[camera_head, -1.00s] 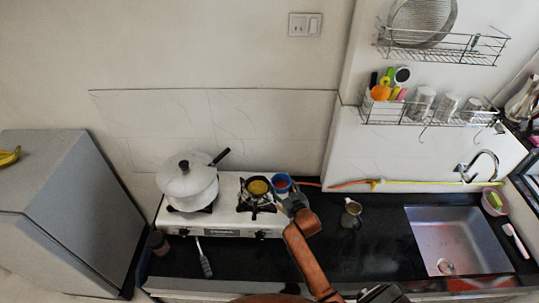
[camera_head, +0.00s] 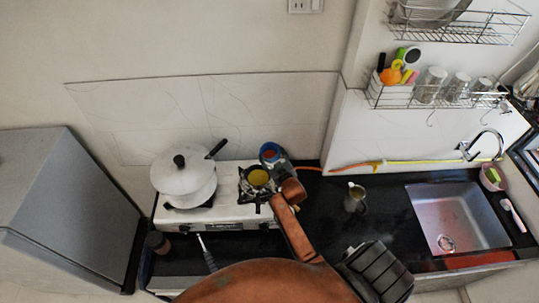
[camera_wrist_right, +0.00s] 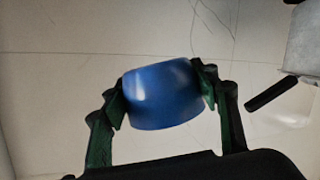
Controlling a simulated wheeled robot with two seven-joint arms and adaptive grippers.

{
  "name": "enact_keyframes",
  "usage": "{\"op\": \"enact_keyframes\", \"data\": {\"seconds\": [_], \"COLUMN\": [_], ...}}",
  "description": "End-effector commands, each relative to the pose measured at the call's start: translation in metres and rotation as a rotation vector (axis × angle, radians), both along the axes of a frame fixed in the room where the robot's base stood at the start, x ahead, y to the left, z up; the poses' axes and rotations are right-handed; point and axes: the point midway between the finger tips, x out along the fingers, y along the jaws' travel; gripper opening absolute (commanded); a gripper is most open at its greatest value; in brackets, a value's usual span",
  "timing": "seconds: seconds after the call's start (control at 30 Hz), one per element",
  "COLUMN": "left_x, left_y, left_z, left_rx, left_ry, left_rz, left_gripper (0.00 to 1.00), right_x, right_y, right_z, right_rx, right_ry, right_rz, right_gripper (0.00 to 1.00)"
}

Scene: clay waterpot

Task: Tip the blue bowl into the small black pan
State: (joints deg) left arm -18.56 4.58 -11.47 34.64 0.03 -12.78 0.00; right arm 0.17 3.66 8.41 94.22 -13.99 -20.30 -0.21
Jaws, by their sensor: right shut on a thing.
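The blue bowl (camera_wrist_right: 163,94) is held between the two fingers of my right gripper (camera_wrist_right: 165,95) in the right wrist view. In the head view the bowl (camera_head: 269,150) is at the right rear of the stove, tilted, with something orange-red inside. My right gripper (camera_head: 279,160) is shut on it there, partly hidden by its own arm. The small black pan (camera_head: 257,178) sits on the right burner, with yellow contents. The bowl is close behind the pan and slightly to its right. My left gripper is not in view.
A white lidded pot (camera_head: 184,178) with a black handle stands on the left burner of the white stove (camera_head: 227,211). A metal pitcher (camera_head: 355,198) stands on the black counter, left of the sink (camera_head: 459,222). A wire rack (camera_head: 435,97) hangs above.

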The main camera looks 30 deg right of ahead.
Motion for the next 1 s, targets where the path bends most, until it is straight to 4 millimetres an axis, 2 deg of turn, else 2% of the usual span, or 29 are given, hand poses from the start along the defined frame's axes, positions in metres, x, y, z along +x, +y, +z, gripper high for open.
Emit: {"op": "enact_keyframes", "data": {"seconds": [0.13, 0.3, 0.4, 0.57, 0.8, 1.0], "left_x": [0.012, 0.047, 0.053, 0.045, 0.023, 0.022], "left_y": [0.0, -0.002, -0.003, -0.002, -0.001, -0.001], "left_z": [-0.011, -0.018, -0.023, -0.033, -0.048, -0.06], "left_rx": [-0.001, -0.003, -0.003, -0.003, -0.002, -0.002], "left_ry": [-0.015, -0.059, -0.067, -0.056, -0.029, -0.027], "left_rz": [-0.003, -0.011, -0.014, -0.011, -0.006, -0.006], "left_gripper": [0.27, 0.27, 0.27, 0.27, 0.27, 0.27], "right_x": [0.001, 0.002, 0.002, 0.002, 0.002, 0.002], "right_y": [0.0, 0.001, 0.002, 0.001, 0.001, 0.0], "right_z": [-0.004, -0.006, -0.007, -0.009, -0.012, -0.015], "right_rx": [-0.049, -0.097, -0.124, -0.168, -0.233, -0.287], "right_ry": [-0.001, 0.002, 0.003, 0.006, 0.009, 0.012], "right_rz": [0.001, 0.003, 0.005, 0.004, 0.005, 0.004], "right_gripper": [0.28, 0.28, 0.28, 0.28, 0.28, 0.28]}}
